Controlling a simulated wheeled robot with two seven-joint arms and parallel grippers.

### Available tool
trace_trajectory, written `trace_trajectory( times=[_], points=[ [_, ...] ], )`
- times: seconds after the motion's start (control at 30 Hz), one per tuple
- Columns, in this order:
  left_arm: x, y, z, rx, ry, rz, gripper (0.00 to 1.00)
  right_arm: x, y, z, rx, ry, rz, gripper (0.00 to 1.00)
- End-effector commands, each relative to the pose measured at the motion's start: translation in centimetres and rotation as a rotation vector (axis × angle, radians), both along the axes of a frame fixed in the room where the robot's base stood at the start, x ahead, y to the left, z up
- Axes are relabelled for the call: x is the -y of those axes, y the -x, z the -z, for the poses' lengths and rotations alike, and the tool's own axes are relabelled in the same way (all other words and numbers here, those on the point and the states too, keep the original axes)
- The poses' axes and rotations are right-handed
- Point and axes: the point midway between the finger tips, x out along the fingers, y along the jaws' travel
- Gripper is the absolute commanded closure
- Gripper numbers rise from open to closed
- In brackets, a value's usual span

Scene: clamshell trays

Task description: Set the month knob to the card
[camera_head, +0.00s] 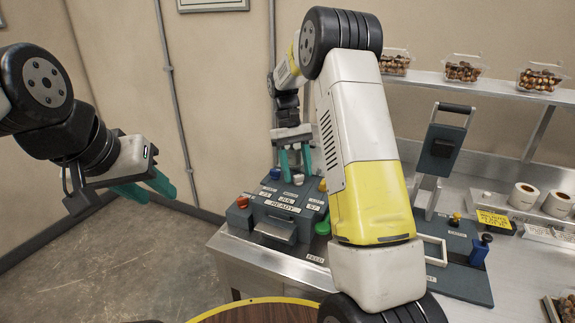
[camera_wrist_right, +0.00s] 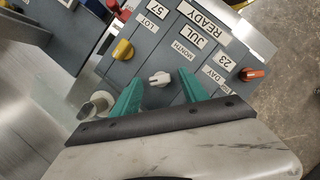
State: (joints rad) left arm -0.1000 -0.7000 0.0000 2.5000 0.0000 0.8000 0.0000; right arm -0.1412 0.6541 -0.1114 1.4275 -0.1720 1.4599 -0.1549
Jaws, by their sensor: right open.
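The dater panel (camera_head: 262,215) is a grey-blue box on the steel bench, with a READY plate. In the right wrist view the white knob (camera_wrist_right: 159,79) sits by the MONTH label, with JUL in the window. It also shows in the head view (camera_head: 298,179). My right gripper (camera_wrist_right: 161,88) is open, its teal fingers either side of the white knob; contact is not clear. In the head view my right gripper (camera_head: 295,160) points down over the panel. My left gripper (camera_head: 160,198) is open and empty at left, away from the panel. I cannot identify the card for certain.
A green button (camera_head: 322,227) is on the panel's side. A press with an upright lever (camera_head: 441,150) and label rolls (camera_head: 523,196) stand right.

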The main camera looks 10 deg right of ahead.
Motion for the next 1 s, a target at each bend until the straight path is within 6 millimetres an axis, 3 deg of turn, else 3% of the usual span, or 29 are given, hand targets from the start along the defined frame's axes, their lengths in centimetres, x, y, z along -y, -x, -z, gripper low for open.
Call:
trace_trajectory(
  times=[0.17, 0.6, 1.0],
  points=[
    [0.0, 0.0, 0.0, 0.0, 0.0, 0.0, 0.64, -0.1, -0.3, -0.5, 0.002, -0.001, 0.0, 0.48],
    [0.0, 0.0, 0.0, 0.0, 0.0, 0.0, 0.64, -0.8, -2.7, -6.6, 0.003, -0.001, 0.0, 0.48],
    [0.0, 0.0, 0.0, 0.0, 0.0, 0.0, 0.64, -0.8, -2.9, -7.2, 0.0, 0.0, 0.0, 0.48]
  ],
)
